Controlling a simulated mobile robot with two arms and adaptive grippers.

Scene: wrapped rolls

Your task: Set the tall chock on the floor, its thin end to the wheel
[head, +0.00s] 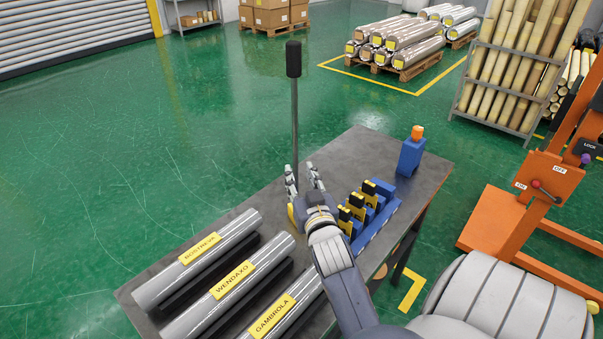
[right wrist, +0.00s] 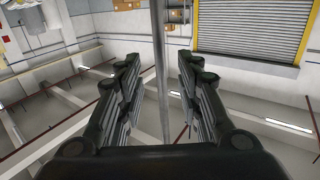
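My right gripper (head: 303,178) is open above the dark table, its fingers pointing away from me. A tall thin grey pole with a black grip (head: 293,58) rises beside its left finger. In the right wrist view the pole (right wrist: 161,60) runs between the open fingers (right wrist: 157,62), with gaps at both sides. The pole's foot is hidden, so I cannot tell what it is fixed to. Black-and-yellow pieces (head: 357,202) stand in a blue rack (head: 378,229) right of the gripper. I cannot make out which thing is the tall chock. No wheel shows clearly. My left gripper is out of view.
Labelled wrapped rolls (head: 212,258) lie on the table (head: 345,152) at the near left. A blue bottle with an orange top (head: 411,153) stands at its far corner. An orange machine (head: 540,180) is at the right. The green floor (head: 150,130) is clear at the left.

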